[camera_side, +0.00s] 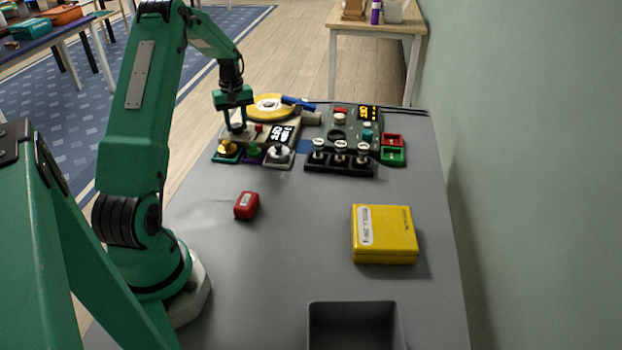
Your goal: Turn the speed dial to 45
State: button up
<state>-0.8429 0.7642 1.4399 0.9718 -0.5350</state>
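My gripper (236,123) points down at the left control panel (268,152) at the far end of the table. Its two fingers show apart, above or around a small pale dial (237,129). I cannot tell whether they touch it. The panel also carries a small red button (259,128) and a black-and-white display (281,134), whose text is too small to read surely. Which dial is the speed dial cannot be read from here. A second, dark green panel (350,122) on the right has an orange-digit display (369,113), a pale knob (339,119) and a dark round dial (336,135).
A yellow disc (268,105) with a blue handle (298,103) stands behind the left panel. Several coloured knobs, a black rack (340,163) and red and green frames (392,155) crowd the front. A red block (246,205), yellow box (384,234) and dark tray (355,305) lie nearer.

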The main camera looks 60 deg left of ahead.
jog(key=shift+w+m, duration=0.15)
jog(key=shift+m, duration=0.15)
jog(key=m, duration=0.5)
jog(key=shift+d, duration=0.1)
jog(key=m, duration=1.2)
jog(key=shift+m+t+y, duration=0.3)
jog(key=shift+m, duration=0.1)
jog(key=m, duration=0.4)
jog(key=shift+s+m, duration=0.2)
jog(key=shift+m, duration=0.2)
jog(key=o, duration=1)
jog(key=shift+s, duration=0.1)
jog(key=shift+r, duration=0.15)
